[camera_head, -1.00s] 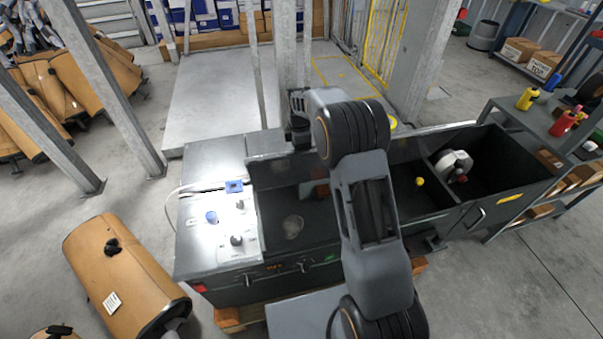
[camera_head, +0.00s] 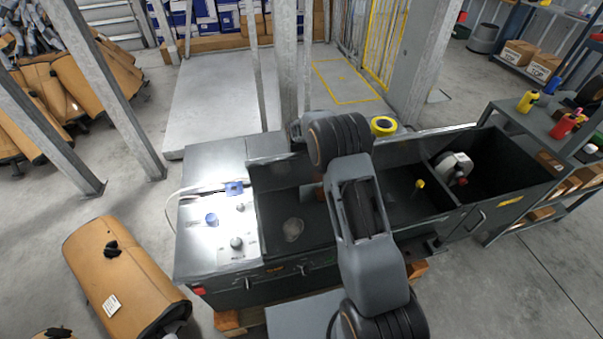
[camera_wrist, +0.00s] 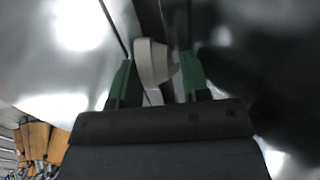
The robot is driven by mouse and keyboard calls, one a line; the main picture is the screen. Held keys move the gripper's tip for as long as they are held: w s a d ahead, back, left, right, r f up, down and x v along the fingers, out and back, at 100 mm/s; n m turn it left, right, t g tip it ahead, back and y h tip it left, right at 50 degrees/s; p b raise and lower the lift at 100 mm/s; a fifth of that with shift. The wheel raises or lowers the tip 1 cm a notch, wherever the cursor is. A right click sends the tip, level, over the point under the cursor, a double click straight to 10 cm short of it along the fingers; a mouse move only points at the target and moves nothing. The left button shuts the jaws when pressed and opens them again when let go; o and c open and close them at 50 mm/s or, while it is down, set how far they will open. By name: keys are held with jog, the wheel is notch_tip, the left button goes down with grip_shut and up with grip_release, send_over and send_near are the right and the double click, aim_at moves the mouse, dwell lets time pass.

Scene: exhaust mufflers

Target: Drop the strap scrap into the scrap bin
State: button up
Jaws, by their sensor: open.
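The strap scrap (camera_wrist: 152,68) is a pale grey curled band in the wrist view. It lies between the two green fingers of my gripper (camera_wrist: 157,60), which stand apart on either side of it. Whether either finger touches it I cannot tell. In the head view my arm hides the gripper and the scrap. A round grey bin (camera_head: 484,38) stands on the floor at the far right; whether it is the scrap bin I cannot tell.
The dark workbench (camera_head: 400,207) has sunken compartments; a white reel-like item (camera_head: 455,166) lies in the right one. A yellow ring (camera_head: 383,126) sits at its back edge. A control panel (camera_head: 217,228) is on the left. A shelf (camera_head: 520,113) stands right.

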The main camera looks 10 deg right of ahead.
jog(key=shift+c, duration=0.4)
jog(key=c, duration=0.5)
jog(key=shift+r, duration=0.1)
jog(key=shift+c, duration=0.2)
